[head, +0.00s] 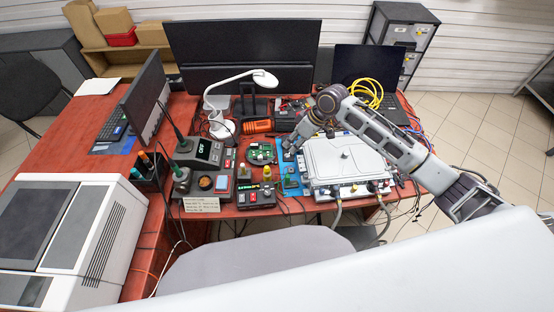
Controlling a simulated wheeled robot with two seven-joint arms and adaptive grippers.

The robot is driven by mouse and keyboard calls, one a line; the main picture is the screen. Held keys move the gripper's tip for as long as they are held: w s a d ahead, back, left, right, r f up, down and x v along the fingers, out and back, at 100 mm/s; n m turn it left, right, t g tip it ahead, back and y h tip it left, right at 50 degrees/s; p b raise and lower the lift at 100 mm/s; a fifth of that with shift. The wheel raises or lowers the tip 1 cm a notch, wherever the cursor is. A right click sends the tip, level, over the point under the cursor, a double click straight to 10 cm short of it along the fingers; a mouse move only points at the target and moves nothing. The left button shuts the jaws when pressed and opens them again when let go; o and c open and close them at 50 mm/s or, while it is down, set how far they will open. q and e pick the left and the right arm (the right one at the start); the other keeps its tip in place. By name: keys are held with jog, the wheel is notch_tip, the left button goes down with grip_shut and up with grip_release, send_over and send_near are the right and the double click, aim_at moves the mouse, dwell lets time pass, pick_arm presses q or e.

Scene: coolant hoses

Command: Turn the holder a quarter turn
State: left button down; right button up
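My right arm reaches in from the right, and its gripper (288,146) points down over a blue mat (304,191) on the red-brown desk. The fingers are small and dark here, so I cannot tell whether they are open or shut, or whether they touch anything. A green circuit board (260,153) lies just left of the gripper. I cannot tell for sure which of these is the holder. My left gripper is not in view.
A large grey-white case (341,160) with hoses at its front stands right of the mat, under my forearm. Control boxes (203,153) and a small black device (256,194) stand left. A white lamp (222,125) and monitors (243,43) are behind. Yellow cable (368,92) lies on the laptop.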

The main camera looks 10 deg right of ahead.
jog(key=shift+f, duration=0.2)
jog(key=shift+x, duration=6.75)
jog(key=shift+a, duration=0.1)
grip_shut()
